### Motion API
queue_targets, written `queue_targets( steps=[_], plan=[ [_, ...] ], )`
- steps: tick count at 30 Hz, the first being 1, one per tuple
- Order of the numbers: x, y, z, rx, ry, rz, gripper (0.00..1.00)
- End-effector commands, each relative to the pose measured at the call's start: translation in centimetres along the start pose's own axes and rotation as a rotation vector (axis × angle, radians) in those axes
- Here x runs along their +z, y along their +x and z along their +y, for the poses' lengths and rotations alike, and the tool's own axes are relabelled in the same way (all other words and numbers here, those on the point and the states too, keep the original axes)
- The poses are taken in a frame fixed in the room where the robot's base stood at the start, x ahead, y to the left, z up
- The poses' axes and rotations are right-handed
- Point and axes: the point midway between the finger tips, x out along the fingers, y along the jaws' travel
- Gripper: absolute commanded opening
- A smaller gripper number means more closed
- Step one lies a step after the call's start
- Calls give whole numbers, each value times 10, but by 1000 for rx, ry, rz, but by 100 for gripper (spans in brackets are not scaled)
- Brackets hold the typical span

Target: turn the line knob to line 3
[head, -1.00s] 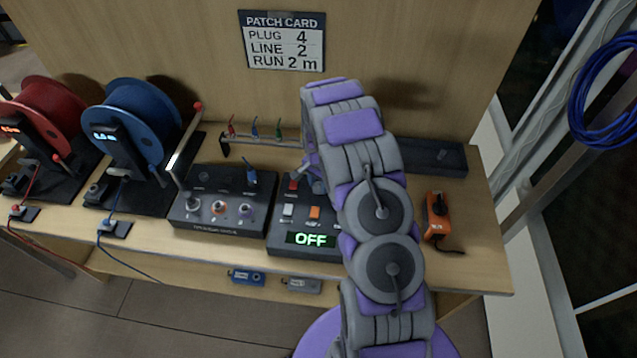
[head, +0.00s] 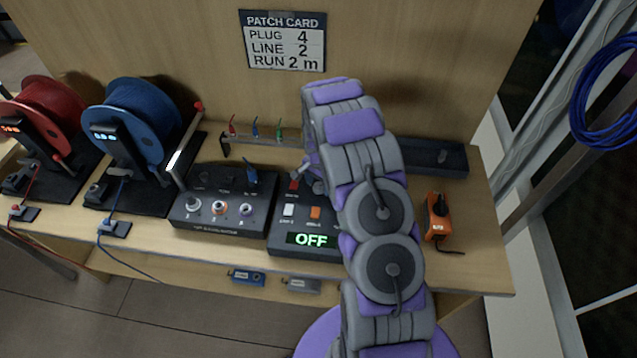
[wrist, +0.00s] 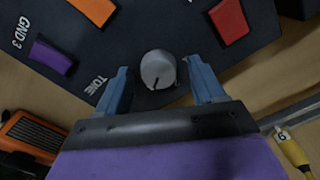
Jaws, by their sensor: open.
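In the wrist view a round grey knob (wrist: 158,70) with a dark pointer line stands on a dark panel (wrist: 130,35). My gripper (wrist: 157,80) is open, with one blue finger on each side of the knob; I cannot tell whether they touch it. The pointer line faces toward the gripper's palm. No line number is readable by the knob. In the head view the dark switch box (head: 280,243) shows "OFF" in green, and my arm hides its right part and the knob. The patch card (head: 284,42) reads plug 4, line 2, run 2 m.
An orange device (head: 438,217) stands right of my arm. A second dark box (head: 220,217) with jacks and a blue lever stands left, beside blue (head: 140,115) and red (head: 50,105) cable reels. A dark tray (head: 440,158) lies at the back right.

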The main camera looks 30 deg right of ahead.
Motion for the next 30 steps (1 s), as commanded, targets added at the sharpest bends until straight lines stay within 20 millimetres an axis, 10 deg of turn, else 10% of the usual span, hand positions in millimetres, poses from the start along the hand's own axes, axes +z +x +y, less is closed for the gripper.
queue_targets(
  steps=[30],
  plan=[
    [-1, -168, -2, -1, 0, 1, 68]
  ],
)
